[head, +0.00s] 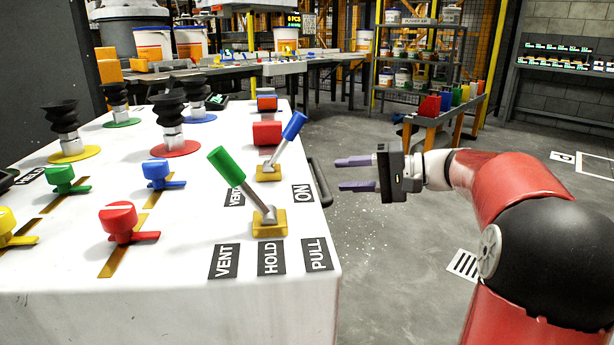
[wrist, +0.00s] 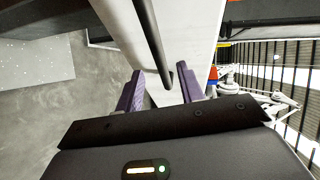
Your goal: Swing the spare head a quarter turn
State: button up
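Several black bellows suction heads stand upright on coloured discs on the white worktop (head: 180,270): one on yellow (head: 64,118), one on red (head: 172,108), one on green (head: 117,92), one on blue (head: 195,90). Which is the spare head, I cannot tell. My gripper (head: 338,174) is open and empty, its purple fingers pointing left, off the worktop's right side. A black bar handle (head: 320,181) runs along that side, just left of the fingertips. In the wrist view the bar (wrist: 150,40) shows between the fingers (wrist: 160,82); contact is not visible.
Green (head: 226,165) and blue (head: 293,127) levers stand near the worktop's right edge, by VENT, HOLD and PULL labels. Green (head: 60,178), blue (head: 157,172) and red (head: 118,218) knobs sit on the left. A shelf (head: 417,60) stands behind; the floor (head: 390,270) right of the worktop is clear.

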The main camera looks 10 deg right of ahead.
aim_at(320, 173)
jog(key=x, duration=0.6)
jog(key=shift+a, duration=0.3)
grip_shut()
